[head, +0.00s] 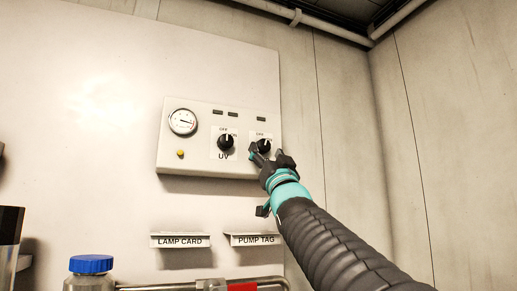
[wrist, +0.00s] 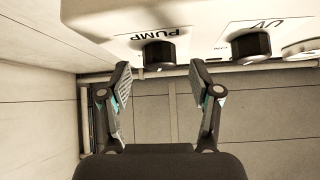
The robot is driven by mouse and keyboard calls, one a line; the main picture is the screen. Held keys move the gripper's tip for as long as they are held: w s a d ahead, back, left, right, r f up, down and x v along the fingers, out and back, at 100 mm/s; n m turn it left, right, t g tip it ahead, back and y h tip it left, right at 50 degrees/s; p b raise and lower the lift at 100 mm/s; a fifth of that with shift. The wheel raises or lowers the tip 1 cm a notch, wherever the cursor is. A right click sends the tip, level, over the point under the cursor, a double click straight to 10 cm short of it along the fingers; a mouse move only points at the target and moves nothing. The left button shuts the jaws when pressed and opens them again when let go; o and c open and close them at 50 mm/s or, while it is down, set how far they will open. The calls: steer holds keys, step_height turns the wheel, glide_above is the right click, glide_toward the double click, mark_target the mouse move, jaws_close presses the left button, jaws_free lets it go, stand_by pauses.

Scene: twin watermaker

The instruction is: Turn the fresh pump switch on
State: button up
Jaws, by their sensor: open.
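The pump switch (head: 264,145) is a black rotary knob at the right end of a white control box on the wall. In the wrist view the knob (wrist: 159,55) sits under an upside-down PUMP label. In the head view my gripper (head: 266,156) partly covers it, and its setting is hard to read. In the wrist view my gripper (wrist: 160,66) is open, with one finger on each side of the knob's line. The knob lies ahead, between the fingertips or just beyond them. Contact cannot be told.
The UV knob (head: 225,142) is close on the left, with a gauge (head: 183,122) and a yellow button (head: 180,153) beyond. Below are a lamp card holder (head: 180,241), a pump tag holder (head: 255,240), a pipe and a blue-capped bottle (head: 91,265). The right wall is bare.

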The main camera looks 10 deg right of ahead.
steer(key=shift+x, duration=0.85)
steer(key=c, duration=1.1)
steer(key=shift+c, duration=0.2)
steer(key=shift+a+m+h+b, duration=0.15)
steer(key=shift+m+h+b, duration=0.15)
steer(key=shift+m+h, duration=1.8)
steer(key=shift+m, duration=0.1)
steer(key=shift+a+r+m+g+h+p, duration=0.15)
steer(key=shift+m+g+h+p, duration=0.45)
steer(key=shift+m+h, duration=0.95)
steer(key=shift+a+m+g+h+p, duration=0.15)
steer(key=shift+m+g+h+p, duration=0.45)
steer(key=shift+m+h, duration=0.9)
steer(key=shift+s+a+m+g+h, duration=0.1)
steer(key=shift+m+g+h, duration=0.6)
steer(key=shift+m, duration=0.7)
steer(key=shift+m+g+h, duration=0.55)
steer(key=shift+m+g, duration=0.15)
steer(key=shift+m, duration=0.65)
steer(key=shift+r+m+g, duration=0.1)
steer(key=shift+m+g, duration=0.2)
steer(key=shift+m, duration=0.2)
